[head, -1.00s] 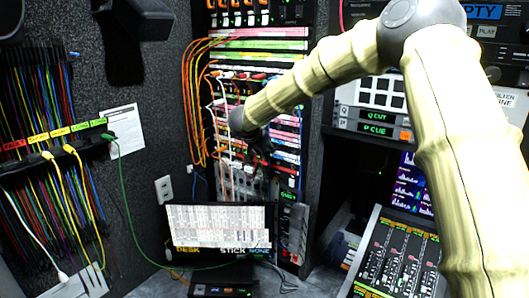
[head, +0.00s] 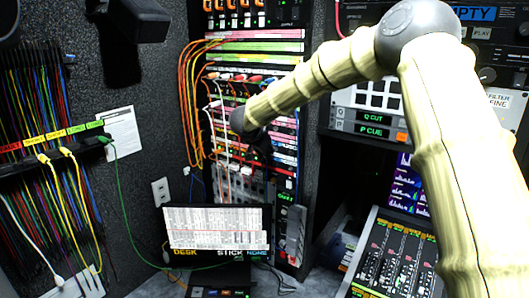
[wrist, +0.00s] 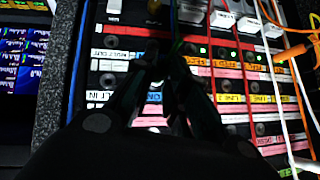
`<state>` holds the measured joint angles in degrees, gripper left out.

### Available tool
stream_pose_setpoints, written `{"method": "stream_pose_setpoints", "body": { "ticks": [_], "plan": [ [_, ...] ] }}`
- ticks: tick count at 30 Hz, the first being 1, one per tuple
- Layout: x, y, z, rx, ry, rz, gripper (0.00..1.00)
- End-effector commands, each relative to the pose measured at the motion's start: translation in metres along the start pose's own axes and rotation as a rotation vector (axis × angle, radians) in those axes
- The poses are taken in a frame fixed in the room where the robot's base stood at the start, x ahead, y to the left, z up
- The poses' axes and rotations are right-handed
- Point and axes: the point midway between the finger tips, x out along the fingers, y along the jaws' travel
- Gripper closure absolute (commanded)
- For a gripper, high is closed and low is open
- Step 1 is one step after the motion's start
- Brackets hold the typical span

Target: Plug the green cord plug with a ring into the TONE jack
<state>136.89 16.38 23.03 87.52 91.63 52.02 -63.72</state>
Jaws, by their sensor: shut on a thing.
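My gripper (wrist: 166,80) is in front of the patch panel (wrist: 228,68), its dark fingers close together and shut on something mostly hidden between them. A thin dark green strand (wrist: 177,46) shows just beyond the fingertips, fitting a green cord plug; no ring can be made out. In the head view my gripper (head: 260,146) is small and dark against the panel. A green cord (head: 121,190) hangs from the holder at left and runs down along the desk. The panel has rows of jacks with coloured labels. I cannot make out which is TONE, or whether the plug touches a jack.
White and orange cords (wrist: 283,85) hang at the right of the panel in the wrist view. A cord holder (head: 52,160) with several coloured cords is on the left wall. A monitor (head: 216,230) stands below the panel, and a mixer (head: 392,262) is at the lower right.

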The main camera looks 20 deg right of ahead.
Motion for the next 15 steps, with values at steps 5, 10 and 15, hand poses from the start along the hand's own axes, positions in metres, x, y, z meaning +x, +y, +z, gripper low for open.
{"method": "stream_pose_setpoints", "body": {
  "ticks": [5,10,15],
  "plan": [
    [0.0026,-0.0002,-0.0028,0.001,0.0,0.0,1.0],
    [0.0048,-0.0003,-0.0053,0.001,0.001,0.0,1.0],
    [0.0071,-0.0002,-0.0076,0.001,0.001,0.0,1.0]
  ]
}}
